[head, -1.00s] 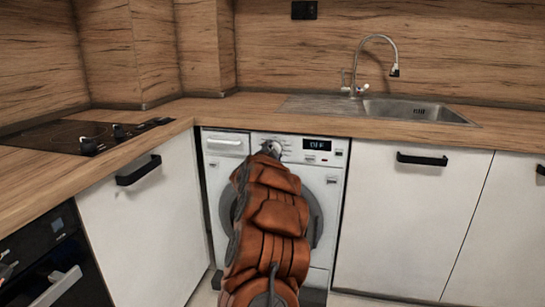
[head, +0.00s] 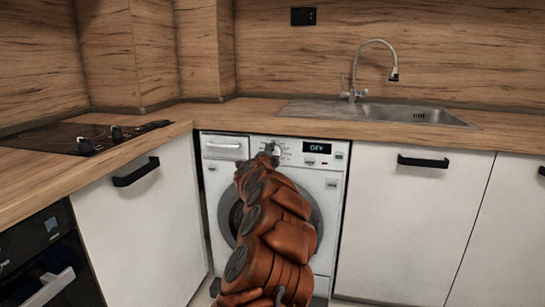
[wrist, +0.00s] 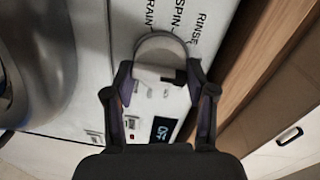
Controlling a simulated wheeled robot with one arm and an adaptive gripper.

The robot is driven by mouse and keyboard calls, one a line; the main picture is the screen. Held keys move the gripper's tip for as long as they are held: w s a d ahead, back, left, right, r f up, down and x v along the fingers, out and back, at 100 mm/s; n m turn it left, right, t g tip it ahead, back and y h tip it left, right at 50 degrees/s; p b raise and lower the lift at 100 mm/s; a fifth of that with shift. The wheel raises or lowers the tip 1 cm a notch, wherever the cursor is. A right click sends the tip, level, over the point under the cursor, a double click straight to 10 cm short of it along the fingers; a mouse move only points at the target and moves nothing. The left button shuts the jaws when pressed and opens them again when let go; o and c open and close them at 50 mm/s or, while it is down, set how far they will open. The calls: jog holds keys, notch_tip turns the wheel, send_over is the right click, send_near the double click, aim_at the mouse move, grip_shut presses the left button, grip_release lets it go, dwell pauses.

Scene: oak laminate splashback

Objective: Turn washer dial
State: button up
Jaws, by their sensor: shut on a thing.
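The white washer (head: 328,188) stands under the counter, with its round door partly hidden behind my arm. Its dial (wrist: 160,46) is a round, pale knob near the printed words RINSE, SPIN and DRAIN in the wrist view. My gripper (wrist: 160,76) is shut on the dial, one finger on each side of it. In the head view my gripper (head: 269,152) is small at the upper panel and covers most of the dial. The panel's display (head: 319,147) reads OFF.
The wooden counter edge (wrist: 248,70) runs close beside the dial. White cabinets with black handles (head: 136,172) flank the washer. A sink (head: 420,114) and a hob (head: 75,138) are on the counter above.

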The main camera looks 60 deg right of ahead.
jog(key=shift+r, duration=0.1)
jog(key=o, duration=1.2)
jog(key=shift+c, duration=0.2)
jog(key=v, duration=1.2)
